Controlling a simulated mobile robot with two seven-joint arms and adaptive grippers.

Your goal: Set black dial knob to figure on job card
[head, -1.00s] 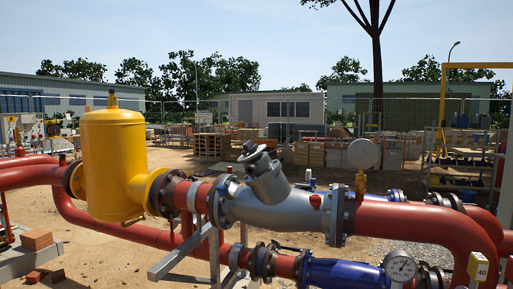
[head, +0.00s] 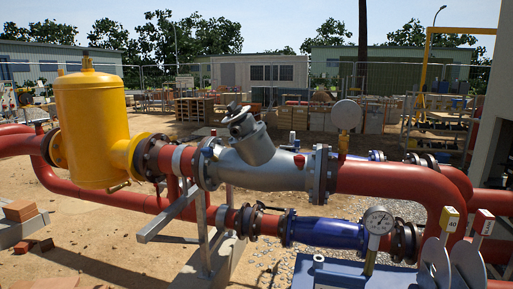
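No job card can be made out for certain. Neither of my grippers is in view.
A yellow vessel (head: 93,125) stands left of the valve. A round gauge (head: 378,220) rises beside a blue pipe section (head: 325,232). A blue surface (head: 345,275) lies at the bottom right. Bricks (head: 20,210) lie at the left. Sandy ground shows below the pipes.

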